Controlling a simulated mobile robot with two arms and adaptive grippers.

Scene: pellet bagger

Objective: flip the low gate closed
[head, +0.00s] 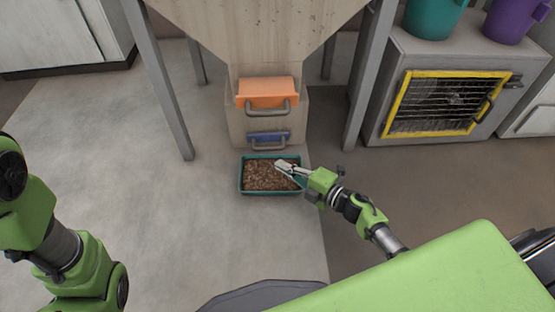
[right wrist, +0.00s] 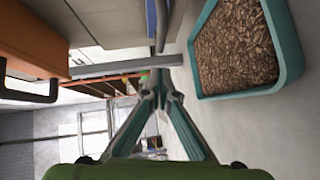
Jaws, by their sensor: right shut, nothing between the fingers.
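The low gate (head: 265,135) is a blue plate with a grey handle, low on the front of the pale hopper chute. It sits below the orange upper gate (head: 266,92). My right gripper (head: 279,164) is shut and empty, just below and in front of the low gate, over the teal pellet bin (head: 271,193). In the right wrist view its fingertips (right wrist: 158,88) meet, with nothing between them. There the low gate's edge and handle (right wrist: 161,22) seem to show at the top, apart from the fingers. My left arm shows at the left; its gripper is out of frame.
The bin is full of brown pellets (head: 268,176) and stands on the floor under the chute. Grey hopper legs (head: 163,90) flank it. A yellow-framed cage (head: 445,103) is at the right, with teal (head: 432,20) and purple (head: 511,20) containers above. Floor left of the bin is clear.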

